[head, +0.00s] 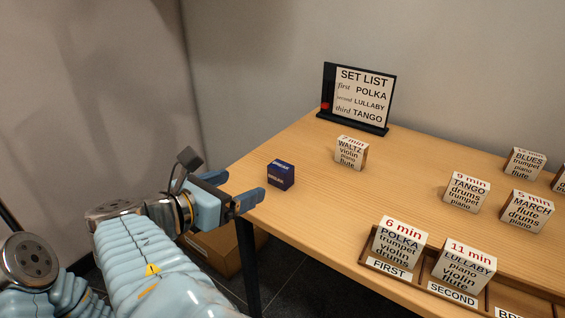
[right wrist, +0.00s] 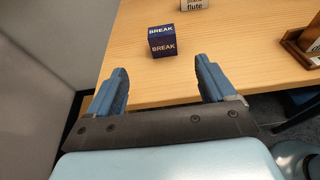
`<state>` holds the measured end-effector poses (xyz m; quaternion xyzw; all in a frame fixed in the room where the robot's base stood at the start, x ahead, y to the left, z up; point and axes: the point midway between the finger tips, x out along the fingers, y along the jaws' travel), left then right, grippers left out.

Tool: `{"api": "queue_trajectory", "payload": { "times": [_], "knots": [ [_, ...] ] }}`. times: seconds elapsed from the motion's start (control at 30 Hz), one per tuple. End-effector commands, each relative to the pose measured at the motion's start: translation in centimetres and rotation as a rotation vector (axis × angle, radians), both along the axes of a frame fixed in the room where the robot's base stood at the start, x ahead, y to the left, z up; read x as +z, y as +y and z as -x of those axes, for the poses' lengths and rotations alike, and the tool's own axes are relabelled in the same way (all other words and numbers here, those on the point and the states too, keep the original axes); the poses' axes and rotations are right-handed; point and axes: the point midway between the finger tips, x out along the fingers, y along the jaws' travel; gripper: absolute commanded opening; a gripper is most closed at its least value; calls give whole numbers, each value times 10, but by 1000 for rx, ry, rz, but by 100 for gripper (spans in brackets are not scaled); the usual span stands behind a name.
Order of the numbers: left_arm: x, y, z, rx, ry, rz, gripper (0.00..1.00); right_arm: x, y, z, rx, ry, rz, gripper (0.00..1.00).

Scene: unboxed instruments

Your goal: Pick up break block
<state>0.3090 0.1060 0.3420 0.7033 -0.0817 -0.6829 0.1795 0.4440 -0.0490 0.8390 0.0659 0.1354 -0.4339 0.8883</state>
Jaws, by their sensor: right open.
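The break block (head: 281,175) is a small dark blue cube on the wooden table, near its left edge in the head view. In the right wrist view the break block (right wrist: 162,41) shows the word BREAK on its top and front, ahead of and between the fingertips. My right gripper (head: 250,196) is open and empty at the table's left edge, short of the block and not touching it. Its two blue fingers show apart in the right wrist view (right wrist: 163,82). My left gripper is not in view.
The WALTZ block (head: 350,153) stands behind the break block. A set list stand (head: 357,98) is at the back. A wooden rack (head: 408,278) holds the POLKA block (head: 399,243) and LULLABY block (head: 464,265). TANGO (head: 466,193), MARCH (head: 526,212) and BLUES (head: 525,163) blocks stand right.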

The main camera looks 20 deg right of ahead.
Motion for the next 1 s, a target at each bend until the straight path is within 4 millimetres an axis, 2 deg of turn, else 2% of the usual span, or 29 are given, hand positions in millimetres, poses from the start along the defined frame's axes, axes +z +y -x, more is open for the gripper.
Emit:
{"api": "queue_trajectory", "payload": {
  "times": [0.13, 0.4, 0.67, 0.83, 1.0],
  "knots": [
    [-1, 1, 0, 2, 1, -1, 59, -3, -10, -7, -3, -1, 3, 84],
    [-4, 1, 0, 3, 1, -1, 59, -20, -52, -39, -4, 0, 2, 84],
    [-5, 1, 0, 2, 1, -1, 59, -25, -71, -54, -1, 0, 1, 84],
    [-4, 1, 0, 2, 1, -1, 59, -27, -96, -68, -4, 0, 2, 84],
    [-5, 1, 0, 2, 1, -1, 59, -32, -107, -79, 0, -1, 1, 84]
  ]
}}
